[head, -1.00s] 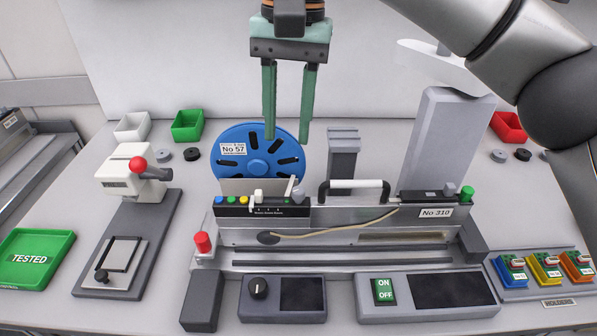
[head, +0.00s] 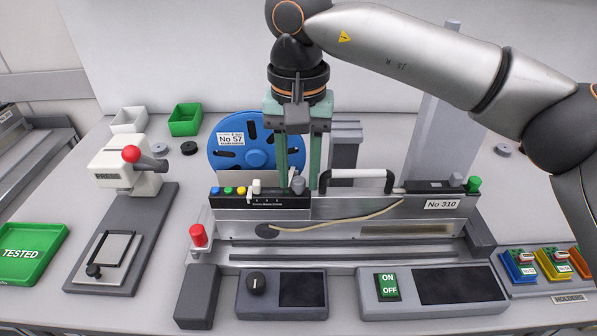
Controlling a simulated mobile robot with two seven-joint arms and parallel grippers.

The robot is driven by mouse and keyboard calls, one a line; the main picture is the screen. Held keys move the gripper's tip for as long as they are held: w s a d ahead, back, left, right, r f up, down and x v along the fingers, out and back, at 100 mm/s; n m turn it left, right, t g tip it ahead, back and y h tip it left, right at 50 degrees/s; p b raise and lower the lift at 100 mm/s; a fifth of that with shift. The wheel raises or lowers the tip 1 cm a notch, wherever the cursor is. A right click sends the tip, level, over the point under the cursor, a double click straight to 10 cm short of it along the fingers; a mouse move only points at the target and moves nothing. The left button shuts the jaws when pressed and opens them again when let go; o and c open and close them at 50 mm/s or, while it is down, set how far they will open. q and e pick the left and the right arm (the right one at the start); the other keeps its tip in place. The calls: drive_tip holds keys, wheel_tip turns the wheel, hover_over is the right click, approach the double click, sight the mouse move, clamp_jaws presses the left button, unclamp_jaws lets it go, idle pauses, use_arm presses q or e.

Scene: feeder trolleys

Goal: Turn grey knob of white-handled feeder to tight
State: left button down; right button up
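The white-handled feeder (head: 345,213), labelled No 310, lies in the bench fixture with its white handle (head: 355,173) on top. A small grey knob (head: 298,184) stands on its top edge, left of the handle, by the black button panel. My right gripper (head: 298,187) points straight down with its green fingers apart. One finger shows on each side of the knob, with gaps between. Whether either finger touches the knob I cannot tell. My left gripper is not in view.
A blue reel (head: 225,159) labelled No 57 stands close behind the gripper. A white lever (head: 257,187) and coloured buttons are just left of the knob. A grey post (head: 345,150) stands behind. Control boxes (head: 430,290) sit in front.

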drive_tip(key=shift+f, duration=0.1)
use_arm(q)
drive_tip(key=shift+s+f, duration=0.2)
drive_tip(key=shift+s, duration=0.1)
use_arm(e)
clamp_jaws()
idle(0.4)
